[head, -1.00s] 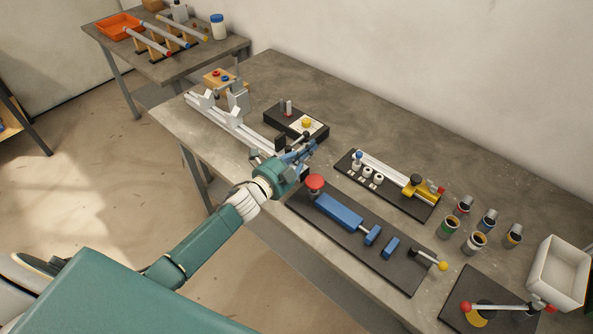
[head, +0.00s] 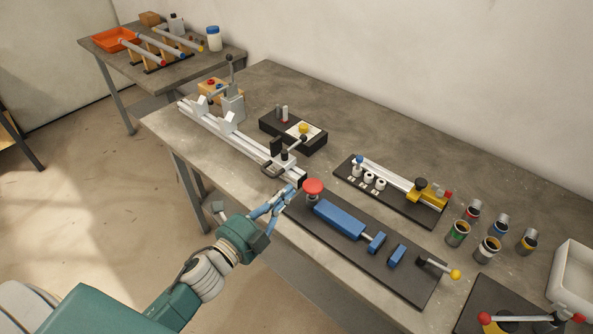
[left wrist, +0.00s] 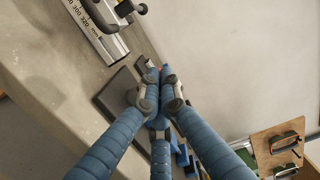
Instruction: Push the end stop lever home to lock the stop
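The end stop (head: 284,162) is a dark block with an upright black plate, near the right end of the silver rail (head: 240,145). A lever with a round black knob (head: 303,139) rises from it toward the back right. A dark curved handle (head: 268,170) projects at the rail's front. The wrist view shows dark stop parts (left wrist: 125,9) at the top, beside the rail's scale (left wrist: 80,12). My left gripper (head: 291,189) is in front of the rail end, apart from the lever. Its blue fingers (left wrist: 160,72) come together with nothing visible between them. My right gripper is out of view.
A red round knob (head: 313,186) on a black board with blue blocks stands just right of my left gripper. A black box with a yellow button (head: 303,129) lies behind the stop. Several small cans (head: 487,249) stand at the right. Bare table (head: 350,125) lies behind.

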